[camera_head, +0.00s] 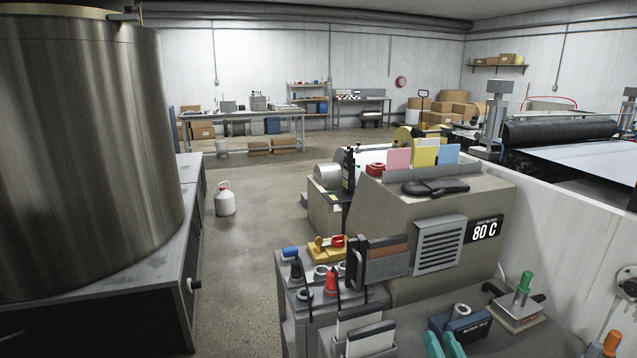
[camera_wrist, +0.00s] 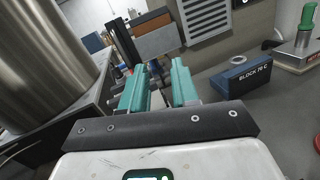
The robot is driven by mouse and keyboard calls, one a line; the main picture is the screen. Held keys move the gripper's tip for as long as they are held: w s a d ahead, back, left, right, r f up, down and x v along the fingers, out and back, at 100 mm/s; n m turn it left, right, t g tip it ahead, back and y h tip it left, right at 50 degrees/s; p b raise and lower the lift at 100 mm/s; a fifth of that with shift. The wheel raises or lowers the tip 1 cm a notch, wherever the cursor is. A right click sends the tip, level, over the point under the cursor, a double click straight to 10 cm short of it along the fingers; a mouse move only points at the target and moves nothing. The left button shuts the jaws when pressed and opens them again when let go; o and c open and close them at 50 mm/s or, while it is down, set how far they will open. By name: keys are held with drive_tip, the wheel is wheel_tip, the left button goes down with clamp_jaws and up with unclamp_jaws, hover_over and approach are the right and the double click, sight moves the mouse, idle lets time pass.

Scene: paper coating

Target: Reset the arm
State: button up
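My gripper (camera_wrist: 158,85) shows in the wrist view as two teal fingers standing apart, with a gap between them. I see nothing clearly held in the gap. In the head view only the teal fingertips of my gripper (camera_head: 443,346) show at the bottom edge, left of and in front of the dark blue block (camera_head: 462,322) labelled "BLOCK 70 C". The block also shows in the wrist view (camera_wrist: 243,76), right of my fingers and apart from them. The rest of my arm is out of the head view.
A grey machine (camera_head: 400,225) with an "80 C" display (camera_head: 485,231) stands behind the bench. A green-handled tool (camera_head: 521,297) sits at the right. A small cart (camera_head: 296,325) holds several tools. A large metal drum (camera_head: 90,150) fills the left; open floor (camera_head: 240,260) lies between.

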drive_tip(key=s+d+r+m+g+h, duration=0.1)
drive_tip(key=s+d+m+h, duration=0.8)
drive_tip(key=m, duration=0.5)
drive_tip(key=s+d+f+m+g+h, duration=0.1)
drive_tip(key=s+d+f+m+g, duration=0.55)
drive_tip(key=m, duration=0.45)
drive_tip(key=s+a+f+m+g+y, duration=0.4)
drive_tip(key=s+f, duration=0.3)
drive_tip(key=s, duration=0.4)
drive_tip(key=s+a+f+m+g+y+b, duration=0.1)
drive_tip(key=s+a+f+m+g+y, duration=0.4)
drive_tip(key=s, duration=0.6)
wheel_tip(320, 180, down, 2)
drive_tip(key=shift+s+a+f+m+g, duration=0.25)
drive_tip(key=shift+a+m+g, duration=0.4)
drive_tip(key=shift+a, duration=0.3)
